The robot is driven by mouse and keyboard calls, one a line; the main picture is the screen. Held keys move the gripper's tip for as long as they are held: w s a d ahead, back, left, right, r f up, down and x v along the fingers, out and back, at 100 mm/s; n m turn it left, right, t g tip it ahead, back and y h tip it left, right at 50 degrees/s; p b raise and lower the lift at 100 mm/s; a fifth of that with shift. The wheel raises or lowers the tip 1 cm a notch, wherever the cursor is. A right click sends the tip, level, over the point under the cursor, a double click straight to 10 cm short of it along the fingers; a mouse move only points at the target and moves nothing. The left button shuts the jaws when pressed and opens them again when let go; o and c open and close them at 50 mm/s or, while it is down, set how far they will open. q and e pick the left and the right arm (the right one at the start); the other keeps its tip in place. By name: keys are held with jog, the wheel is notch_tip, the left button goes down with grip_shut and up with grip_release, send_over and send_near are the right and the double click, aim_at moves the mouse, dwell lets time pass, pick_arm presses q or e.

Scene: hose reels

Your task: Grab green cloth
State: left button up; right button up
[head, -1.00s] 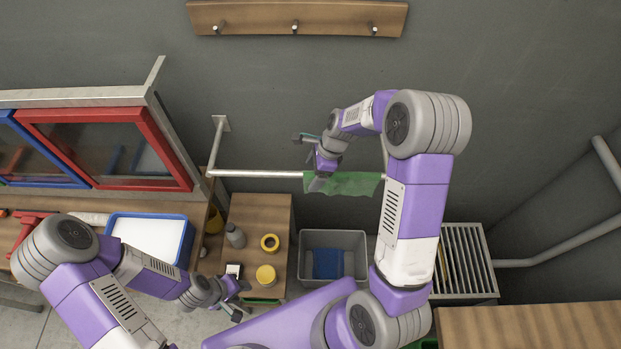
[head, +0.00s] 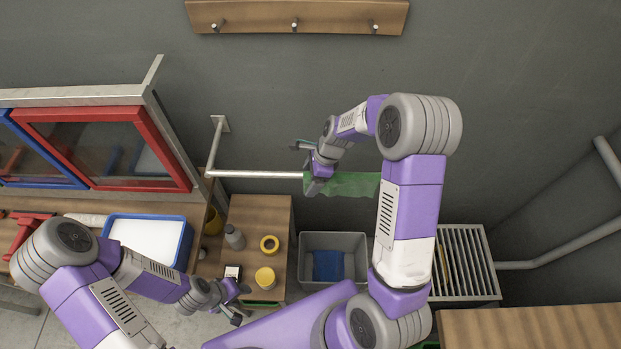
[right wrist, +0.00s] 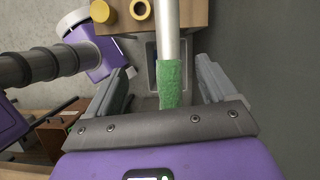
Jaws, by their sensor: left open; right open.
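The green cloth (head: 348,184) hangs over the pale metal rail (head: 256,174) on the back wall. It also shows in the right wrist view (right wrist: 171,80), wrapped along the rail. My right gripper (head: 307,170) is open at the left end of the cloth. In the right wrist view its two fingers (right wrist: 168,92) stand on either side of the cloth and rail, with gaps on both sides. Part of the cloth is hidden behind my right arm in the head view. My left gripper (head: 240,302) is open and empty, low beside the small wooden cabinet.
The wooden cabinet (head: 240,215) holds a grey bottle (head: 234,238), a yellow roll (head: 270,244) and a yellow jar (head: 265,277). A grey bin (head: 350,242) with a blue item stands below the rail. A slatted metal rack (head: 470,262) is at the right. A blue tray (head: 187,243) is at the left.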

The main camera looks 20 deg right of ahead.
jog(key=shift+f, duration=0.1)
jog(key=c, duration=0.9)
jog(key=shift+a+f, duration=0.1)
jog(key=shift+f, duration=0.1)
jog(key=c, duration=0.4)
jog(key=shift+o, duration=0.2)
jog(key=shift+s+r, duration=0.1)
jog(key=shift+r+p, duration=0.35)
jog(key=shift+p, duration=0.1)
notch_tip(320, 180, up, 9)
jog(key=p, duration=0.7)
jog(key=shift+s+a+f+p, duration=0.1)
jog(key=shift+s+f+p, duration=0.05)
jog(key=shift+p, duration=0.2)
grip_shut()
jog(key=r, duration=0.2)
jog(key=shift+w+r, duration=0.2)
jog(key=shift+r, duration=0.2)
